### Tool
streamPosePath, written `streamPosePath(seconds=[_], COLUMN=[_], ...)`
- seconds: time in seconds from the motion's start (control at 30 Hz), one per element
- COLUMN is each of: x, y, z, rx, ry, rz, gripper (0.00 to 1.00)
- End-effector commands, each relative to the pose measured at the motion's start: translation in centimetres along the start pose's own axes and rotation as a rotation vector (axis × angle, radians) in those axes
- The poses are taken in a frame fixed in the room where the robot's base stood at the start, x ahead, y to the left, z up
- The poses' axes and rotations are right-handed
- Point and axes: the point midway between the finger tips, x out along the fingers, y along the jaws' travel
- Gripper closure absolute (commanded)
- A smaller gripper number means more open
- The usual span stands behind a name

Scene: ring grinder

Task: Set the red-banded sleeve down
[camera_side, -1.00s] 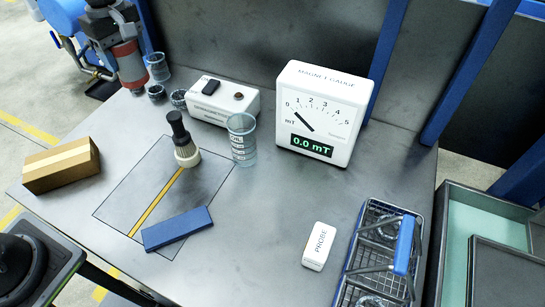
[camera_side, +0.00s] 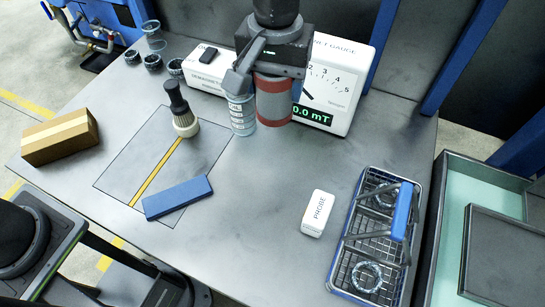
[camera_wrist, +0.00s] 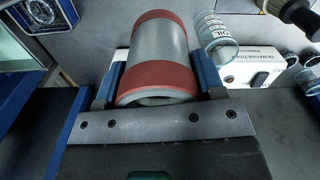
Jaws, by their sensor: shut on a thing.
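The red-banded sleeve (camera_side: 273,98) is a grey cylinder with a red band at each end. My gripper (camera_side: 262,65) is shut on it and holds it upright in front of the magnet gauge (camera_side: 353,80). It appears close beside the clear oil cup (camera_side: 242,115); I cannot tell whether they touch. In the wrist view the sleeve (camera_wrist: 158,55) sits between the two fingers of my gripper (camera_wrist: 155,85). Whether its lower end touches the table is not clear.
The white demagnetizer box (camera_side: 205,72) is behind. The table's middle is clear.

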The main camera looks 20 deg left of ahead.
Motion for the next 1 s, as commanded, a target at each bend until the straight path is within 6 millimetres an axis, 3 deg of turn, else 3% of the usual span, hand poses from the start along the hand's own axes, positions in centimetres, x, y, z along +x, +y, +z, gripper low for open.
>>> streamPosePath(seconds=[0.03,0.37,0.6,1.0], x=[1.3,5.7,10.0,14.2], y=[-0.3,-0.4,-0.5,-0.5], z=[-0.1,-0.1,-0.1,-0.1], rx=[-0.006,-0.01,-0.01,-0.011], ry=[-0.007,-0.005,-0.005,-0.005], rz=[-0.009,-0.007,-0.007,-0.007], gripper=[0.61,0.61,0.61,0.61])
